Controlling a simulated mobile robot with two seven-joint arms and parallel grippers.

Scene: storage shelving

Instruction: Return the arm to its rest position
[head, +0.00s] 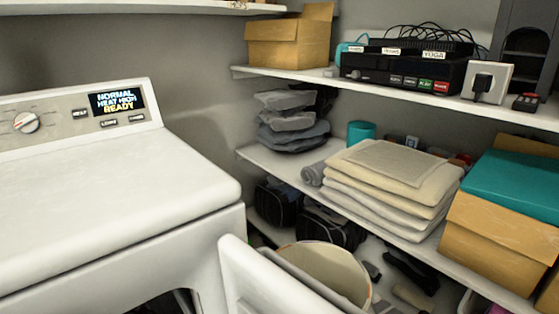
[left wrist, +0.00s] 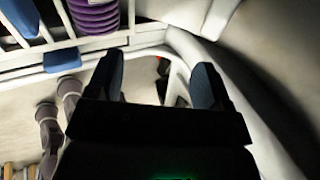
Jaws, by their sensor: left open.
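My left gripper (left wrist: 158,82) shows in the left wrist view, its two dark blue-grey fingers spread apart. No object shows between the fingertips, so it is open and empty. A curved white frame (left wrist: 180,45) lies beyond and beside the fingers; I cannot tell whether they touch it. Neither arm nor gripper shows in the head view. My right gripper is in neither view.
A white dryer (head: 110,190) stands at left with a lit display (head: 117,101). A white panel, apparently its open door (head: 262,283), juts out low in front. Loaded shelves (head: 285,165) line the right. A purple ribbed item (left wrist: 93,14) shows near white bars.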

